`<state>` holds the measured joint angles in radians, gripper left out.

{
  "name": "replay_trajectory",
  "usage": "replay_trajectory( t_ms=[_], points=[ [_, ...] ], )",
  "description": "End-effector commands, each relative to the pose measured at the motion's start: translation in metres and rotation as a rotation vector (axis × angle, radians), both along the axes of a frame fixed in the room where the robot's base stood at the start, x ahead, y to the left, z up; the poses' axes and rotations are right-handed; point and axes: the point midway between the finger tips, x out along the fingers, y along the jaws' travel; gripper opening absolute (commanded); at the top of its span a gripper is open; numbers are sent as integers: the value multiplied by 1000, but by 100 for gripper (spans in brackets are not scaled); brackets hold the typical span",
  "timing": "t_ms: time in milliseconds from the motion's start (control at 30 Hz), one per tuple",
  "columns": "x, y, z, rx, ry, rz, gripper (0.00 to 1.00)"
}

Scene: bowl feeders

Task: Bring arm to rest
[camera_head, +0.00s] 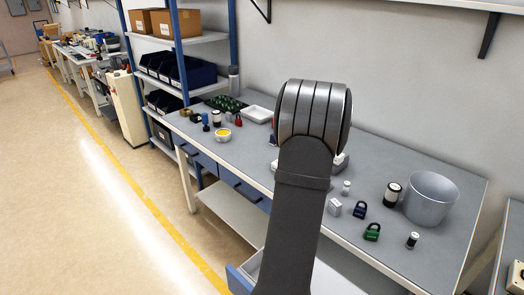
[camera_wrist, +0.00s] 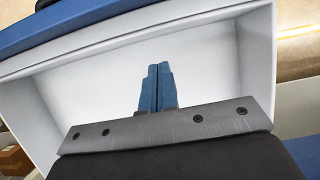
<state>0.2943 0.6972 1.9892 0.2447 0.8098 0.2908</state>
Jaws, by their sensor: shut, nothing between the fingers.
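My gripper (camera_wrist: 158,72) shows in the wrist view with its two blue fingers pressed together and nothing between them. It points over the inside of an open drawer with white walls (camera_wrist: 55,105) and a blue front (camera_wrist: 90,18). The drawer floor that I can see looks bare. In the head view my arm rises in front of the workbench, and my gripper is not visible there. The open drawer's blue front edge (camera_head: 239,281) shows at the bottom, left of my arm.
Shelves with blue bins (camera_head: 195,73) stand behind at left. The floor at left is clear.

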Motion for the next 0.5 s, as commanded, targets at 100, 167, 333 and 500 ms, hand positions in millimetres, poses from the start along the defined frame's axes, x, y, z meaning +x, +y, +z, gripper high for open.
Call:
replay_trajectory(
  t_ms=[100, 167, 333, 500],
  points=[
    [-7, 6, -20, 2, 6, 1, 0],
    [-9, 8, -29, 2, 5, 1, 0],
    [-16, 15, -53, 2, 4, 2, 0],
    [3, -2, -59, 0, -3, -2, 0]
  ],
)
